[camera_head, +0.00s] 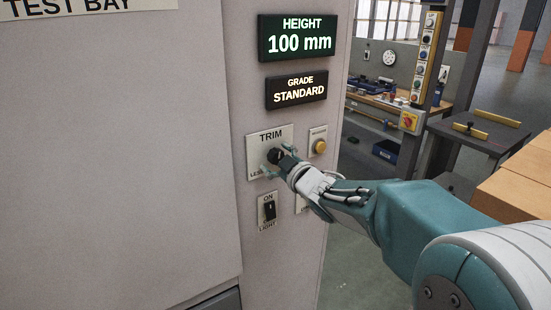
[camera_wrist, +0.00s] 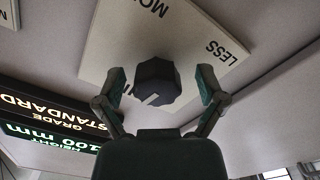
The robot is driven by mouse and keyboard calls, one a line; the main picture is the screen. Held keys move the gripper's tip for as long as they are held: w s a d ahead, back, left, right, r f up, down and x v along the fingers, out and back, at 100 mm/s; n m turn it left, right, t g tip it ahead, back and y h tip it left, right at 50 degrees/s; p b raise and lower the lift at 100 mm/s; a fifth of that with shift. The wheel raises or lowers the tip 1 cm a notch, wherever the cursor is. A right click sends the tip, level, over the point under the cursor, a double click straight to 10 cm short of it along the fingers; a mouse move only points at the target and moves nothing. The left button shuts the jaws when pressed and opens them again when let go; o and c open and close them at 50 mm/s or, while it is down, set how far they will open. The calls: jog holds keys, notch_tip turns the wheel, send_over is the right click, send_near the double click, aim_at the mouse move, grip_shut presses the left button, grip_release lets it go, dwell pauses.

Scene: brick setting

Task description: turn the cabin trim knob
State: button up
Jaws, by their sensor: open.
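The trim knob (camera_head: 275,156) is a dark, faceted knob on a pale plate (camera_head: 254,166) labelled TRIM, on the grey cabinet panel. In the wrist view the knob (camera_wrist: 157,82) sits in the middle, with a white mark at its edge and the word LESS on the plate to its right. My gripper (camera_head: 276,163) is at the plate. In the wrist view my gripper (camera_wrist: 160,80) is open, with one finger on each side of the knob and a visible gap on both sides. I cannot tell how deep the fingertips reach along the knob.
Above are lit displays reading HEIGHT 100 mm (camera_head: 298,38) and GRADE STANDARD (camera_head: 297,90). A yellow button (camera_head: 319,146) is right of the plate. A black ON/LIGHT switch (camera_head: 269,208) is below it. A workbench (camera_head: 380,106) stands in the background.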

jog(key=shift+d, duration=0.1)
jog(key=v, duration=1.1)
jog(key=shift+s+d, duration=0.2)
jog(key=shift+s, duration=0.15)
jog(key=shift+f, duration=0.1)
jog(key=s+d+f+m+g+h, duration=0.2)
jog(key=s+d+m+h, duration=0.6)
jog(key=d+m+h, duration=0.25)
jog(key=s+f+m+g, duration=0.1)
jog(key=s+f+g, duration=0.2)
jog(key=s, duration=0.5)
jog(key=s+f+m+g, duration=0.2)
jog(key=s+f+g, duration=0.2)
jog(key=s, duration=0.4)
jog(key=shift+s, duration=0.25)
